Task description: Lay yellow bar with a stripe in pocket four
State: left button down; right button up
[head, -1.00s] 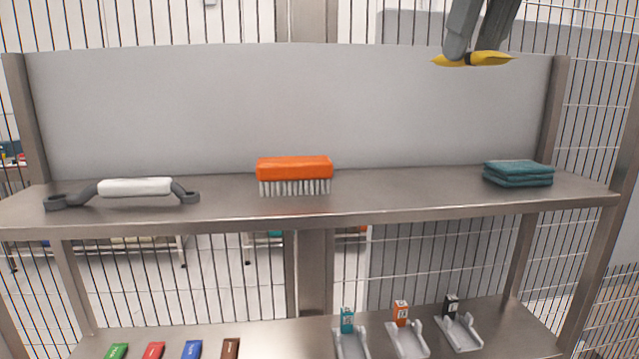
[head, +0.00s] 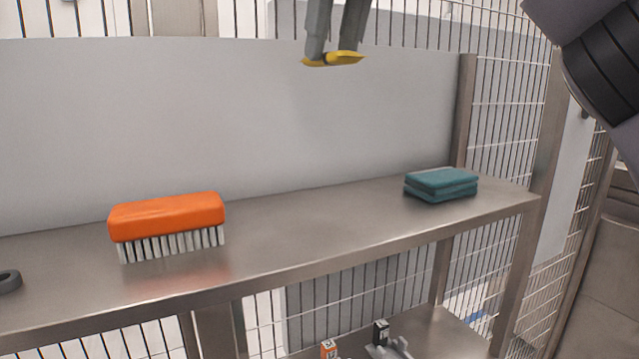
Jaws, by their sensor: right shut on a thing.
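My right gripper (head: 334,57) hangs at the top of the head view, shut on a yellow bar (head: 347,58) with a dark stripe in its middle. The bar is in the air above and in front of the shelf's grey back panel, touching nothing but the fingers. At the bottom edge, part of a grey holder (head: 390,347) with a black tag (head: 381,332) shows on the lower shelf. An orange tag (head: 328,348) beside it is cut off by the frame. I cannot tell which is pocket four. My left gripper is out of view.
The upper metal shelf (head: 300,235) holds an orange brush (head: 168,218) at left and folded teal cloths (head: 440,184) at right. A dark ring end (head: 9,281) of a tool shows at the left edge. Wire fencing stands behind and at right. The shelf between brush and cloths is clear.

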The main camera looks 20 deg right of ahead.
jog(key=b, duration=0.3)
send_over(327, 211)
jog(key=s, duration=0.1)
notch_tip(327, 211, down, 13)
jog(key=shift+s+f, duration=0.1)
jog(key=shift+f+b, duration=0.6)
jog(key=shift+f, duration=1.7)
jog(key=shift+f, duration=0.15)
jog(key=o, duration=1)
